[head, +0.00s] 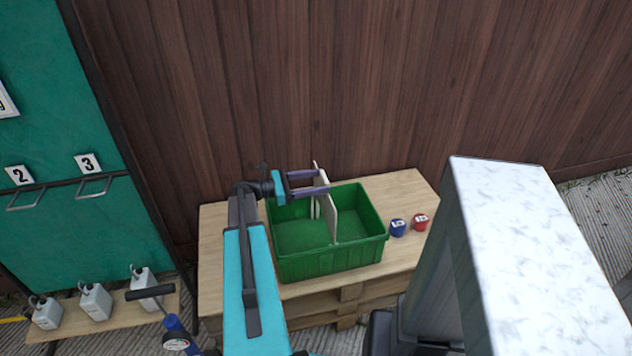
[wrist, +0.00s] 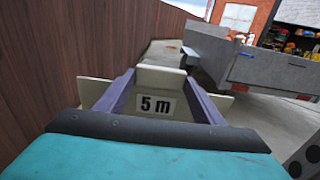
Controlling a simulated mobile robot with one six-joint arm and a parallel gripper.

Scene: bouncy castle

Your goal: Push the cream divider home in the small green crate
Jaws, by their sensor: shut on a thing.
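The small green crate (head: 330,262) stands on a pale wooden pallet-like top in the head view. The cream divider (head: 331,222) stands on edge across the crate, splitting it into a left and a right part. Its raised tab shows above the far rim. My gripper (head: 326,181) reaches in from the left over the crate's far side and is shut on the divider's upper part. In the wrist view the cream divider (wrist: 160,80) sits between the two fingers, with a "5 m" label facing the camera. The divider's lower edge and any slots are hidden.
A blue item (head: 398,228) and a red item (head: 420,222) sit on the wood right of the crate. A brown plank wall (head: 350,80) rises close behind. White jugs (head: 95,302) stand on a low shelf at left, beneath a teal board (head: 60,230).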

